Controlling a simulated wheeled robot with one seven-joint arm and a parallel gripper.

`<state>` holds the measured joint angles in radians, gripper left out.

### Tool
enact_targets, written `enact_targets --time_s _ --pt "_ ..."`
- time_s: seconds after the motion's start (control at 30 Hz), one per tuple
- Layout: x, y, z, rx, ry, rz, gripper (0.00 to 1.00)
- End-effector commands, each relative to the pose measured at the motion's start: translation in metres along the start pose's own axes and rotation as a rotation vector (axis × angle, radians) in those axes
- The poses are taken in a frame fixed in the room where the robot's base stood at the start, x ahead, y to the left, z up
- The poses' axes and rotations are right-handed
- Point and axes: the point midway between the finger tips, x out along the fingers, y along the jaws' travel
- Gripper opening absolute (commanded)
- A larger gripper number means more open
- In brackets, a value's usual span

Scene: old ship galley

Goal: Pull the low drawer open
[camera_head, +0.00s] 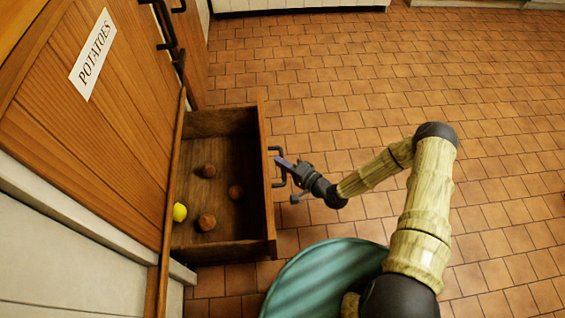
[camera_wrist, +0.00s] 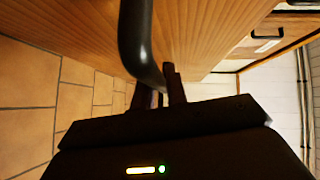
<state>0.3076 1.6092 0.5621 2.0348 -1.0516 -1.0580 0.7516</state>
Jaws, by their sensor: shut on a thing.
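The low drawer (camera_head: 262,215) stands pulled out from the wooden cabinet, and its inside shows in the head view. Several brown round potatoes (camera_head: 206,222) and one yellow round item (camera_head: 180,212) lie in it. A dark bar handle (camera_head: 275,151) is on the drawer's front. My gripper (camera_head: 283,166) is at the handle, shut on it. In the wrist view the dark handle (camera_wrist: 138,40) runs down to my gripper's fingers (camera_wrist: 162,90), beside the wooden drawer front (camera_wrist: 215,30). The fingertips are partly hidden there.
A cabinet door with a "POTATOES" label (camera_head: 91,54) is above the drawer, with dark handles (camera_head: 165,25) near its upper right. Tiled floor (camera_head: 330,80) lies clear to the right of the drawer. Another handle (camera_wrist: 268,36) shows at the wrist view's upper right.

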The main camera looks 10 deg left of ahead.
Motion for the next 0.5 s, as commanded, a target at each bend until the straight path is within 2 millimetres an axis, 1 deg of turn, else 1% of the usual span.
enact_targets --time_s 0.07,0.1,0.17,0.2,0.5 --pt "-0.0002 0.001 -0.0009 -0.001 0.002 0.002 0.0" --pt "-0.0002 0.001 -0.001 -0.001 0.002 0.002 0.2" --pt "-0.0002 0.0009 -0.001 -0.001 0.002 0.002 0.32" --pt "-0.0002 0.0009 -0.0009 -0.001 0.002 0.002 0.36" --pt "-0.0017 0.0001 -0.0012 0.0 0.003 0.001 0.36"
